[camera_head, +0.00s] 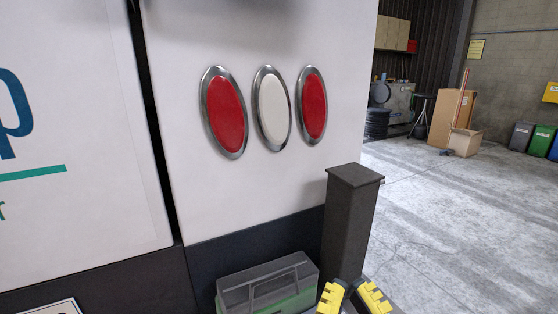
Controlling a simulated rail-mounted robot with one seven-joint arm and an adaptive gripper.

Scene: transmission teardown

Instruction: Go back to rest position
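My gripper (353,290) shows at the bottom edge of the head view, right of centre. Two yellow notched pieces stand apart on it, with dark links between them. The rest of it is cut off by the frame, and its opening cannot be made out. I see nothing held in it. The gripper is just right of a green and grey toolbox (268,285) and in front of the foot of a dark square post (349,225).
A white panel (270,185) with two red ovals and one white oval fills the middle. A white board (75,150) is at left. Open concrete floor (450,220) lies at right. Cardboard boxes (452,118), a stool (421,108) and coloured bins (541,140) stand far back.

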